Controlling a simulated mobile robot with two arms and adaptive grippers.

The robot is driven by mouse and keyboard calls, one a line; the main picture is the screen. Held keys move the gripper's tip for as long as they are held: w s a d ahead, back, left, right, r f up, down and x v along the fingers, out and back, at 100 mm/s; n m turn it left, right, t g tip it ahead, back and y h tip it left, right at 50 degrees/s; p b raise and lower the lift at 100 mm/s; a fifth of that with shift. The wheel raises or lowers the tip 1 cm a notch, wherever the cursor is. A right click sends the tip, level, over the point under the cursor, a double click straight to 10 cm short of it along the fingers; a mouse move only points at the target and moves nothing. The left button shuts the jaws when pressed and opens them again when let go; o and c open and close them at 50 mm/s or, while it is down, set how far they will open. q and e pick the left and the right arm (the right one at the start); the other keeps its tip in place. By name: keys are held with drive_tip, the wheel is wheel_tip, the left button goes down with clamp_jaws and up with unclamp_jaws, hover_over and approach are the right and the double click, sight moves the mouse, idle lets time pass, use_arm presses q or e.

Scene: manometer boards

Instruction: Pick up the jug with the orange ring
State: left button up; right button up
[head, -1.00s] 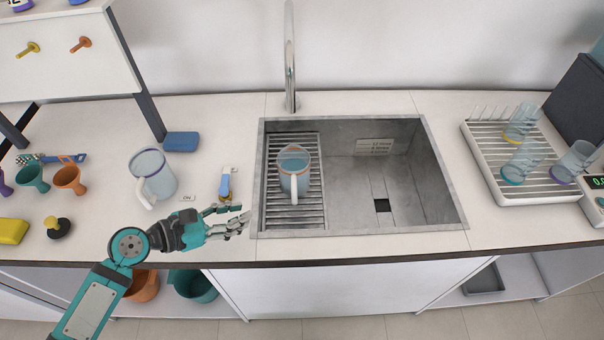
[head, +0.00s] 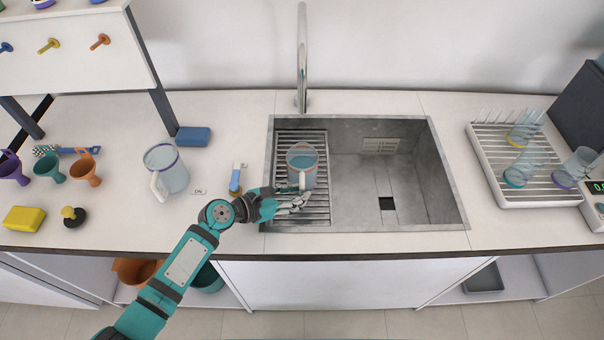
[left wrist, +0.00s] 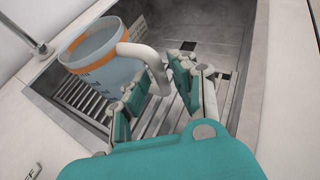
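The jug with the orange ring (head: 303,165) stands upright on the slatted rack at the left of the sink. It is clear with a white handle and holds bluish liquid. In the left wrist view the jug (left wrist: 98,62) shows its orange band, and its handle (left wrist: 150,62) points toward my gripper. My left gripper (head: 303,200) is at the near side of the jug. In the left wrist view its fingers (left wrist: 160,85) are spread apart near the handle, with nothing clearly gripped. My right gripper is not in view.
The sink (head: 410,200) has a tall tap (head: 302,60) behind it. A drying rack (head: 490,160) with glasses stands at the right.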

use_arm(q)
drive_tip(key=shift+x, duration=1.15)
drive_tip(key=shift+s+a, duration=0.1)
drive_tip(key=shift+c, duration=0.2)
clamp_jaws()
drive_tip(key=shift+r, duration=0.15)
